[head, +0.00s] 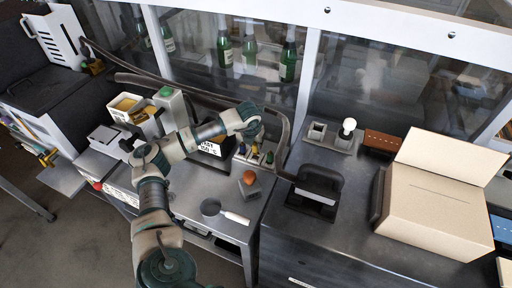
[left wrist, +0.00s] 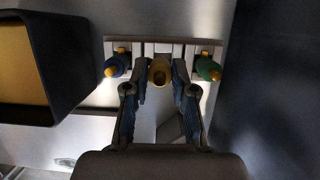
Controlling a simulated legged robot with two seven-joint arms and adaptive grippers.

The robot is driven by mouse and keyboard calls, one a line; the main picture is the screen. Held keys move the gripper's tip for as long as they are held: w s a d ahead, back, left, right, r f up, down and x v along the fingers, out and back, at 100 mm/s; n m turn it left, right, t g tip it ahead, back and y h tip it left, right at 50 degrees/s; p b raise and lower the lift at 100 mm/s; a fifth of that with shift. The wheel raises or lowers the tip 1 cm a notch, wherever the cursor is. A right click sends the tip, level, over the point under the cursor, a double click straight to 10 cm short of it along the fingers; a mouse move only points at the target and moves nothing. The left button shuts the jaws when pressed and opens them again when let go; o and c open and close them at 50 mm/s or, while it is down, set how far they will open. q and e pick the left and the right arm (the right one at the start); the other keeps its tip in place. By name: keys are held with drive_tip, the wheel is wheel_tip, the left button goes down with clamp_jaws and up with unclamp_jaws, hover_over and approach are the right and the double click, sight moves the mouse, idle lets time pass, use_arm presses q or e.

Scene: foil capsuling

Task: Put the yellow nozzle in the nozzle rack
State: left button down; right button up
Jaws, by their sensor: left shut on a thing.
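My left gripper (left wrist: 159,85) points down at the nozzle rack, with one finger on each side of the yellow nozzle (left wrist: 158,72), shut on it. The yellow nozzle is at the rack's middle, between a blue nozzle (left wrist: 117,66) on the left and a green nozzle (left wrist: 208,69) on the right. The pale slotted nozzle rack (left wrist: 188,50) runs across behind them. I cannot tell how deep the yellow nozzle sits in its slot. In the head view my left gripper (head: 250,126) is just above the rack (head: 245,159). My right gripper is not in view.
A dark box with a yellowish face (left wrist: 15,60) stands left of the rack in the wrist view. In the head view, an orange-topped grey block (head: 250,184) and a scoop-like tool (head: 233,217) lie in front. Green bottles (head: 289,62) stand behind the glass.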

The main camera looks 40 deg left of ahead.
use_arm(q)
drive_tip(key=f, duration=0.3)
drive_tip(key=shift+a, duration=0.35)
drive_tip(key=shift+s+d+r, duration=0.1)
drive_tip(key=shift+s+d, duration=0.05)
drive_tip(key=shift+d, duration=0.3)
drive_tip(key=c, duration=0.9)
unclamp_jaws()
drive_tip(key=shift+d+r, duration=0.1)
drive_tip(key=shift+d, duration=0.35)
drive_tip(key=shift+c, duration=0.2)
drive_tip(key=shift+a+r, duration=0.15)
drive_tip(key=shift+a, duration=0.25)
drive_tip(key=shift+a+r, duration=0.15)
drive_tip(key=shift+r, duration=0.15)
drive_tip(key=v, duration=1.1)
